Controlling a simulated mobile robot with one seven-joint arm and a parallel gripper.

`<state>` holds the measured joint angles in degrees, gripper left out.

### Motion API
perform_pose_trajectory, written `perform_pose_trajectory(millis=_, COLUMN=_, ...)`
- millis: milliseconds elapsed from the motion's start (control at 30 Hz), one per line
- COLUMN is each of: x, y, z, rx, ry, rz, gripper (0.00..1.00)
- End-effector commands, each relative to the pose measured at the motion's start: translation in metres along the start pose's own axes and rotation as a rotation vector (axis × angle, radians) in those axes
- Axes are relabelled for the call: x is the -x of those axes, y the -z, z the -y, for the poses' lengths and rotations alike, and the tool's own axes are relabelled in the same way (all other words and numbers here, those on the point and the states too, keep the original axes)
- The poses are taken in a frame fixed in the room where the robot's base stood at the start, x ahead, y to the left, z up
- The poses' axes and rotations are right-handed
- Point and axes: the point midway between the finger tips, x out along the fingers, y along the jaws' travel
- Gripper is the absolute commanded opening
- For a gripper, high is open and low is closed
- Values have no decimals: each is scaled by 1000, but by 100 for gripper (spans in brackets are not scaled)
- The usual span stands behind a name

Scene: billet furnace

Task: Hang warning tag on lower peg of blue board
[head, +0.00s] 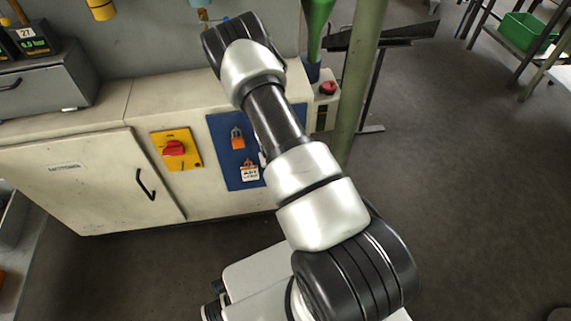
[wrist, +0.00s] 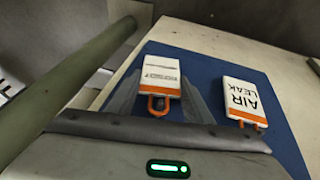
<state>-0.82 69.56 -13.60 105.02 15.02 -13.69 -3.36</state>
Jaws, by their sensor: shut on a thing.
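The blue board (head: 220,130) is on the front of the pale cabinet; it also fills much of the wrist view (wrist: 205,75). In the wrist view my gripper (wrist: 158,95) is shut on a white tag with an orange edge and loop, the warning tag (wrist: 162,72), held in front of the board. Its print is too small to read. A second white and orange tag reading AIR LEAK (wrist: 244,100) is beside it, apart; it also shows in the head view (head: 249,172). In the head view my arm hides the gripper. I cannot make out a bare peg.
An orange padlock (head: 237,138) is on the board above the AIR LEAK tag. A yellow plate with a red rotary switch (head: 174,148) is left of the board. A green post (head: 358,85) stands close at the right. A red button (head: 328,88) is near it.

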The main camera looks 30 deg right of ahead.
Motion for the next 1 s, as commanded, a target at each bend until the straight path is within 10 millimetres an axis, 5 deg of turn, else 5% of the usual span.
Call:
perform_pose_trajectory(millis=33, x=0, y=8, z=0, rx=-2, ry=0, rz=-19, gripper=25)
perform_pose_trajectory(millis=67, x=0, y=9, z=0, rx=-2, ry=0, rz=-19, gripper=51)
perform_pose_trajectory(millis=167, x=0, y=9, z=1, rx=-2, ry=1, rz=-20, gripper=68)
perform_pose_trajectory(millis=1000, x=9, y=11, z=4, rx=-1, ry=6, rz=-22, gripper=68)
